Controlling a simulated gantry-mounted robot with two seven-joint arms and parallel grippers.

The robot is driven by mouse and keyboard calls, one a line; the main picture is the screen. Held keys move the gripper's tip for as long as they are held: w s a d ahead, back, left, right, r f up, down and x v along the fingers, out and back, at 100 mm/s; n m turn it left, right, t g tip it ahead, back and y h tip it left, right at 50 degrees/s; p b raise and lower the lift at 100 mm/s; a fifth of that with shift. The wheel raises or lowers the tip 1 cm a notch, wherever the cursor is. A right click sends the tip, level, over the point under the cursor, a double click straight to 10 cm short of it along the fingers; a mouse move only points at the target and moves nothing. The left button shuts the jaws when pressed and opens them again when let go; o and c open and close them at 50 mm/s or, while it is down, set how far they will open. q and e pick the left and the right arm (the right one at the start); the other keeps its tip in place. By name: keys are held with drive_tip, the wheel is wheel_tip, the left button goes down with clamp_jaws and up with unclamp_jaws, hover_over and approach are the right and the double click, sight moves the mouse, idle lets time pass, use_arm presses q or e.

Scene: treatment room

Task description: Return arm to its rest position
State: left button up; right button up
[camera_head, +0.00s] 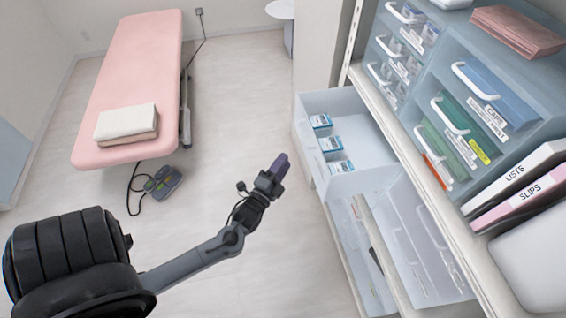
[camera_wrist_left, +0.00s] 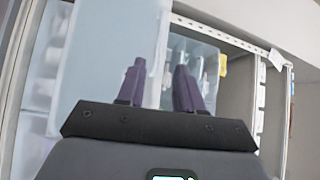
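My left arm (camera_head: 195,256) reaches in from the left in the head view. My left gripper (camera_head: 281,163) is at its end, with dark purple fingers, to the left of the pulled-out drawer in the picture and apart from it. In the left wrist view the two fingers of the left gripper (camera_wrist_left: 160,66) stand apart with a gap between them, and I see nothing held there. My right arm and right gripper are in neither view.
A translucent drawer (camera_head: 378,180) with small blue-white boxes (camera_head: 330,143) juts from the shelf unit (camera_head: 470,255) on the right. Below it are clear bins. A pink treatment bed (camera_head: 140,60) with a folded towel (camera_head: 127,122) and a foot pedal (camera_head: 163,182) are at left. Floor between is clear.

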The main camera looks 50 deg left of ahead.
use_arm(q)
drive_tip(key=s+d+f+n+g+h, duration=0.1)
drive_tip(key=s+d+n+g+h, duration=0.2)
drive_tip(key=d, duration=0.5)
drive_tip(key=s+d+f+n+g+h, duration=0.1)
drive_tip(key=s+d+g+h, duration=0.1)
drive_tip(key=d+g+h, duration=0.35)
drive_tip(key=s+d+f+n+g, duration=0.2)
drive_tip(key=s+d+n+g, duration=0.35)
drive_tip(key=s, duration=0.45)
wheel_tip(320, 180, up, 31)
drive_tip(key=s+p, duration=0.1)
drive_tip(key=p, duration=3)
drive_tip(key=shift+a+r+y, duration=0.15)
drive_tip(key=shift+a+y, duration=0.05)
drive_tip(key=shift+y, duration=0.15)
